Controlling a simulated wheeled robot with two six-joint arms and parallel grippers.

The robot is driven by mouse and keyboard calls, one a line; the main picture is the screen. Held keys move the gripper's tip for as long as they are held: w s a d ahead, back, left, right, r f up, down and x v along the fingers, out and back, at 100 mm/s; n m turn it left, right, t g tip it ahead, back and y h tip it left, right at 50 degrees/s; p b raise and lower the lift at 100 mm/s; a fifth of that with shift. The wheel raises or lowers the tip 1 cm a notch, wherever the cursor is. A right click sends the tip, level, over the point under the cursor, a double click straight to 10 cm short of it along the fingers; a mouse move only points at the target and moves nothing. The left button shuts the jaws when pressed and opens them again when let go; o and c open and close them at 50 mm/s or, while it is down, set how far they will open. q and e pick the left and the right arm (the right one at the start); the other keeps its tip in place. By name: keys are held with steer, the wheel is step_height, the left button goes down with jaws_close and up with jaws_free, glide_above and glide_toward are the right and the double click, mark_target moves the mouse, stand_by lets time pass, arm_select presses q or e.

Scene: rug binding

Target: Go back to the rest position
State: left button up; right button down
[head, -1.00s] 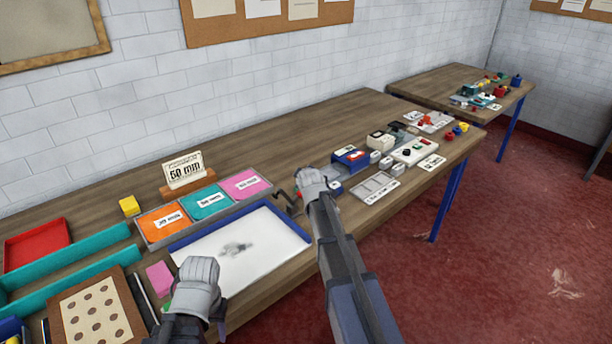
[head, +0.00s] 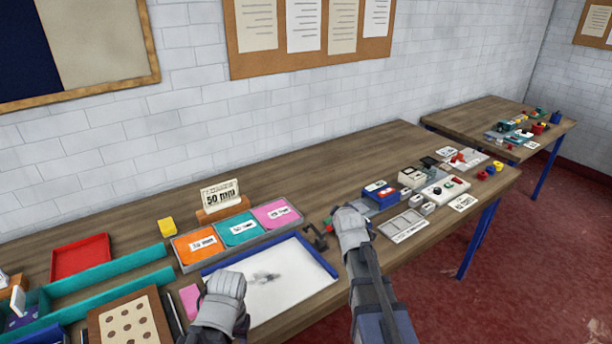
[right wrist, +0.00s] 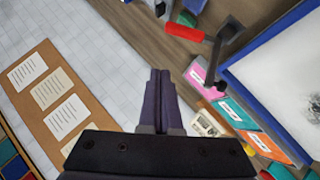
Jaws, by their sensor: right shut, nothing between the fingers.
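My right gripper (head: 350,222) is over the bench near the right end of the white tray in the head view. In the right wrist view its dark fingers (right wrist: 160,74) are together with nothing between them. My left gripper (head: 225,287) is low in the head view, over the tray's front left corner. Its fingertips are hidden from this angle, so I cannot tell whether it is open or shut.
The blue-rimmed white tray (head: 290,292) with a dark smudge lies on the wooden bench (head: 330,170). Orange, teal and pink bins (head: 240,229) and a "50 mm" card (head: 220,194) are behind it. A black clamp-like tool with a red handle (right wrist: 184,32) is beside my right gripper.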

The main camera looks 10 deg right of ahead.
steer(key=s+a+f+m+g+y, duration=0.1)
steer(key=s+a+f+g, duration=0.25)
steer(key=s+a, duration=0.35)
steer(key=s+a+f+m+g+y, duration=0.15)
steer(key=s+a+f, duration=0.25)
steer(key=a, duration=0.4)
steer(key=s+a+f+g, duration=0.1)
steer(key=s+a+g, duration=0.1)
steer(key=s, duration=0.4)
steer(key=s+a+f+m+g, duration=0.1)
steer(key=s+a+g, duration=0.1)
steer(key=s+a, duration=0.2)
steer(key=s+a+f+g+h, duration=0.1)
steer(key=s+a+g, duration=0.1)
steer(key=s, duration=0.6)
steer(key=shift+s+a+g, duration=0.4)
steer(key=shift+a, duration=0.1)
